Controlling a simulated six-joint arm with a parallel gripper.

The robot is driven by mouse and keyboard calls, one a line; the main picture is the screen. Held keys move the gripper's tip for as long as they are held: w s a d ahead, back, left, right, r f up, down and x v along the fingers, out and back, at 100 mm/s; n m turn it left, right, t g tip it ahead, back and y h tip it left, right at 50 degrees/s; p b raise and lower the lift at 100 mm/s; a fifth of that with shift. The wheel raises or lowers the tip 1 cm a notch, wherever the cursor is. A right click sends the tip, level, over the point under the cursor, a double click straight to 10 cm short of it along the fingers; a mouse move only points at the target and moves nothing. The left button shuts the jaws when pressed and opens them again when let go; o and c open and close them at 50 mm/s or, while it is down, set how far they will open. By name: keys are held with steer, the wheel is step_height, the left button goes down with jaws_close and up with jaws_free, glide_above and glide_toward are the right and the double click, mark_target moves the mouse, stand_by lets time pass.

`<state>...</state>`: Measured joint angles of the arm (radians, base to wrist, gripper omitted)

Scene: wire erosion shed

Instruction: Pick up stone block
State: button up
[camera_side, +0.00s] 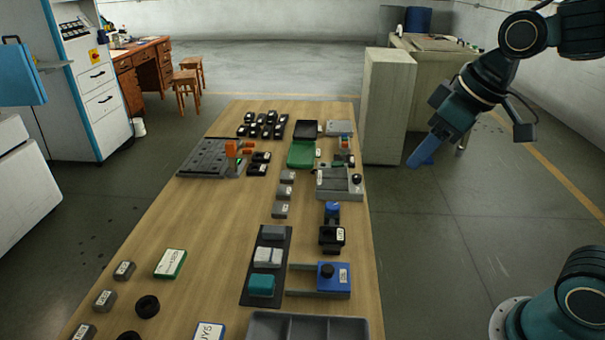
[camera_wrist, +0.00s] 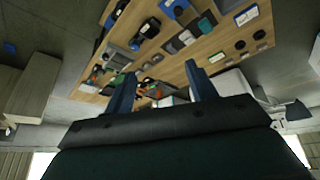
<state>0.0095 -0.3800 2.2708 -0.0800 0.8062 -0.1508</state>
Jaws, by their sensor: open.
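My gripper (camera_side: 422,154) is raised in the air right of the table, with its blue fingers pointing down and left. In the wrist view, my gripper (camera_wrist: 162,78) is open with nothing between its fingers. Several small grey blocks lie on the wooden table. One row has a far block (camera_side: 287,176), a middle block (camera_side: 284,191) and a near block (camera_side: 280,210). At the front left are labelled grey blocks (camera_side: 124,270), (camera_side: 104,300) and (camera_side: 83,332). I cannot tell which one is the stone block. My gripper is well apart from all of them.
A black tray (camera_side: 285,262) holds grey, white and teal blocks. A blue device (camera_side: 333,279), a grey bin (camera_side: 307,319) and a dark plate with an orange part (camera_side: 232,148) also stand on the table. A pale cabinet (camera_side: 386,105) stands beside its right edge. The left-middle tabletop is clear.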

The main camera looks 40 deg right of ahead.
steer(key=w+a+f+n, duration=0.1)
steer(key=w+f+n, duration=0.15)
steer(key=w, duration=0.75)
steer(key=w+a+f+n+g+y, duration=0.1)
steer(key=w+f+n, duration=0.1)
steer(key=w+f, duration=0.7)
steer(key=w+a+f+n+g+y, duration=0.1)
steer(key=w+a+f+n, duration=0.1)
steer(key=w+f, duration=0.8)
steer(key=shift+f+y, duration=0.3)
steer(key=shift+f, duration=0.55)
steer(key=shift+w, duration=0.1)
glide_above(274, 229)
steer(key=s+d, duration=0.2)
steer(key=shift+w+f, duration=0.15)
steer(key=shift+f, duration=3.8)
steer(key=shift+f, duration=0.1)
steer(key=shift+x, duration=2.5)
steer(key=shift+a, duration=0.15)
